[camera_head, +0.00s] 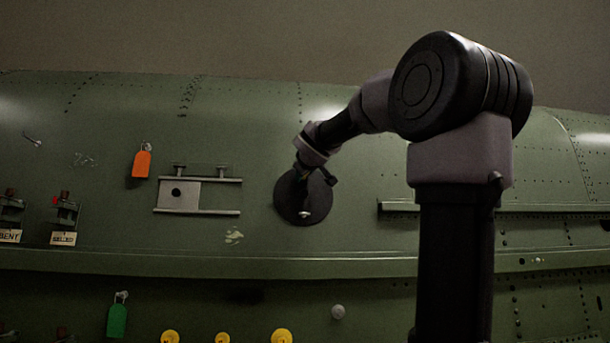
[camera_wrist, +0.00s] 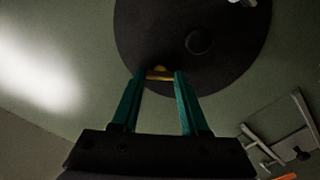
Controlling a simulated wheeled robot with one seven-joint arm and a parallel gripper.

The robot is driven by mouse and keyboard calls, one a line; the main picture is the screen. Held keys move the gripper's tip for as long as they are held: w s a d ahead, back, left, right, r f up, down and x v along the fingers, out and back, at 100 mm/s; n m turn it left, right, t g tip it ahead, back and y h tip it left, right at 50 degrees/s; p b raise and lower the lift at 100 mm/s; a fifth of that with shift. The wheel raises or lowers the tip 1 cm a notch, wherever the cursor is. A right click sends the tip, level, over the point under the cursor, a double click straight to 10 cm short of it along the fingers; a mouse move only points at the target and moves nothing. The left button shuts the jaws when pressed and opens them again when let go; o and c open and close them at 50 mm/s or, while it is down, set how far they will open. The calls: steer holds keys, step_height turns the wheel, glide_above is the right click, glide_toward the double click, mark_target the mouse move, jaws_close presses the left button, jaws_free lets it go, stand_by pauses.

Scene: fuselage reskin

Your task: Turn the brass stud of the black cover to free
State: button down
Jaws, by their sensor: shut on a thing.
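The black cover (camera_head: 288,203) is a round dark disc on the green fuselage skin. In the wrist view the cover (camera_wrist: 225,65) fills the top middle. The brass stud (camera_wrist: 160,74) is a small yellow piece near the cover's edge, between my fingertips. My gripper (camera_wrist: 159,77) has two green fingers shut on the stud from either side. In the head view my gripper (camera_head: 306,174) reaches the upper part of the cover, and the stud is hidden there. A dark round boss (camera_wrist: 199,41) stands on the cover, and a pale metal fitting (camera_head: 305,213) shows low on it.
A metal rail frame (camera_head: 179,194) is left of the cover, with an orange tag (camera_head: 142,164) above it. A long ledge (camera_head: 220,262) runs below. Another rail (camera_head: 540,208) is at right. A green tag (camera_head: 117,320) and yellow discs (camera_head: 281,336) are low down.

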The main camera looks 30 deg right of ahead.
steer(key=n, duration=1)
steer(key=shift+n, duration=0.4)
stand_by(0.4)
steer(key=shift+c, duration=2)
jaws_free()
steer(key=v, duration=1.1)
